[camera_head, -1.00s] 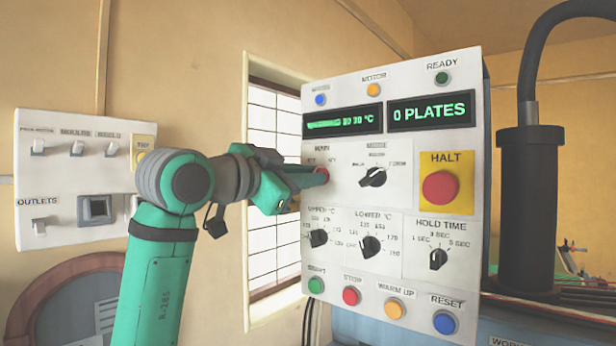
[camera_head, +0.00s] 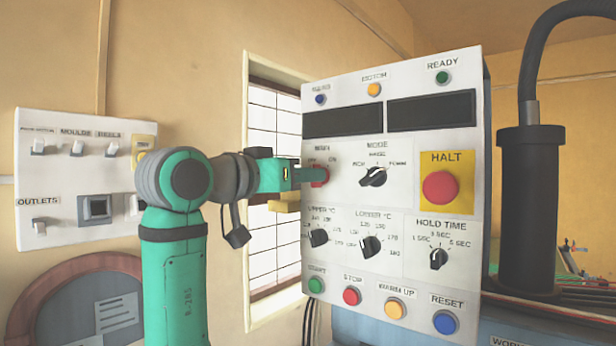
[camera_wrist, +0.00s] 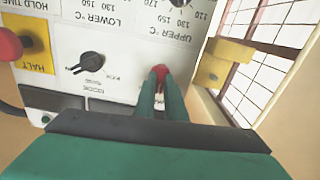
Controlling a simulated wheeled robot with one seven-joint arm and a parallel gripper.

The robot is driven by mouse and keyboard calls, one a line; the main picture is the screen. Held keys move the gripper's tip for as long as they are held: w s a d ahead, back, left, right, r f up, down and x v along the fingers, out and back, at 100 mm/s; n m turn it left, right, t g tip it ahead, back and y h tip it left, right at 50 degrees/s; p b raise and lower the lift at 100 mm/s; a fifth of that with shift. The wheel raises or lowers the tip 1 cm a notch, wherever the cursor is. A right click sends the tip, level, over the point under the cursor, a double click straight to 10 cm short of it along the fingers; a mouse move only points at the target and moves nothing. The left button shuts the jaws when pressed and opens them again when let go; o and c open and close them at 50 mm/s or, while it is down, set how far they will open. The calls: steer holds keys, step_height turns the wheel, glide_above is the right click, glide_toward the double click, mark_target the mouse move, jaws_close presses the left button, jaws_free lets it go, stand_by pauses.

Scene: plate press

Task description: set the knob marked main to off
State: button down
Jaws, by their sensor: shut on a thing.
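The main knob (camera_head: 321,176) is red and sits at the upper left of the press's control panel (camera_head: 400,210), under a small main label. My gripper (camera_head: 308,175) reaches it from the left and is shut on it. In the wrist view the two fingertips (camera_wrist: 161,80) close around the red knob (camera_wrist: 160,69). The fingers hide much of the knob, so I cannot read its pointer. Both display windows (camera_head: 342,121) above it are dark, and the small lamps look unlit or dim.
The black mode knob (camera_head: 373,177) is just right of the main knob. A red halt button (camera_head: 440,187) is farther right. Temperature knobs (camera_head: 318,238) sit below. A yellow block (camera_wrist: 212,64) juts beside the panel. A switch board (camera_head: 85,180) hangs on the left wall.

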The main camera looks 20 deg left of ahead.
steer(key=n, duration=0.6)
steer(key=shift+s+a, duration=0.1)
stand_by(0.5)
steer(key=c, duration=1.8)
jaws_free()
steer(key=v, duration=1.1)
